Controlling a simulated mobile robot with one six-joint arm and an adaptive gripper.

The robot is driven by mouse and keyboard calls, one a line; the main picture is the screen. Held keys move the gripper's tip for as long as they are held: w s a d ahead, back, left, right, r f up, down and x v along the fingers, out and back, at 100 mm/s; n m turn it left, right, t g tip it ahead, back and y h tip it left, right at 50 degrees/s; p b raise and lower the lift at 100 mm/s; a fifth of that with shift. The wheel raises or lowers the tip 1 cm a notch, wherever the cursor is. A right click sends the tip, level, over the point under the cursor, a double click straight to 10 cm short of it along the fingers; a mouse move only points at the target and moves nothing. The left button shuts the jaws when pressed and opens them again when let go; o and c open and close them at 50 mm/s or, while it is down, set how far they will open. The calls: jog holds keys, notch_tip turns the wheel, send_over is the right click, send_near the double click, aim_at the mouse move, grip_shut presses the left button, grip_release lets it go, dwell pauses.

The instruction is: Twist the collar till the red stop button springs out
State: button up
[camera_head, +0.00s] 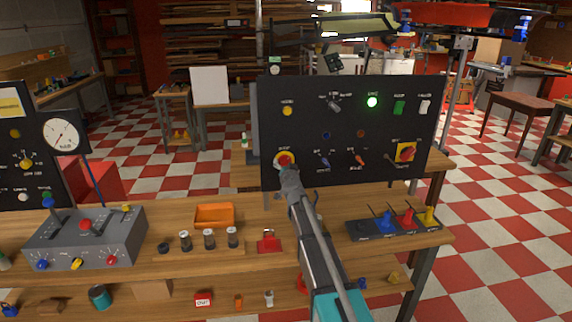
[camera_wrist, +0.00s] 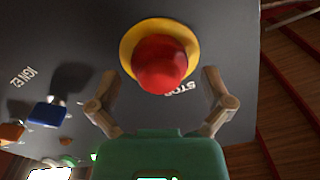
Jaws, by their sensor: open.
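The red stop button (camera_wrist: 160,68) sits on a yellow round collar (camera_wrist: 128,50) on the dark upright panel, with part of a "STOP" label beside it in the wrist view. In the head view the red button (camera_head: 284,159) and its yellow ring are at the panel's lower left, partly hidden by my gripper. My gripper (camera_wrist: 158,88) is open. Its two fingers stand to either side of the button's near edge, seemingly apart from it. In the head view my gripper (camera_head: 289,178) is just below and in front of the button. I cannot tell whether the button is in or out.
The black panel (camera_head: 345,118) also carries a lit green lamp (camera_head: 372,101), small levers and a red knob on a yellow plate (camera_head: 406,153). A blue switch (camera_wrist: 48,112) is near the gripper. An orange tray (camera_head: 214,215) and a red padlock (camera_head: 269,241) lie on the bench below.

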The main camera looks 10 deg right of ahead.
jog(key=s, duration=1)
jog(key=shift+s, duration=0.2)
jog(key=s+a+f+n+g+y+p, duration=0.25)
jog(key=s+f+n+g, duration=0.2)
jog(key=s, duration=0.35)
jog(key=s+a+f+n+g+y+p, duration=0.1)
jog(key=s+a+f+n+g+y, duration=0.3)
jog(key=s, duration=0.3)
jog(key=s+d+f+m+g+h+p, duration=0.1)
jog(key=s+d+f+g+h, duration=0.1)
jog(key=s, duration=0.7)
jog(key=s+d+f+m+g+h, duration=0.2)
jog(key=s+d+g, duration=0.4)
jog(key=s, duration=0.3)
jog(key=shift+s+d+f+g+h+p, duration=0.3)
jog(key=shift+f+g+h, duration=0.35)
jog(key=shift+h, duration=0.6)
jog(key=shift+w+r+m, duration=0.15)
jog(key=shift+m, duration=0.1)
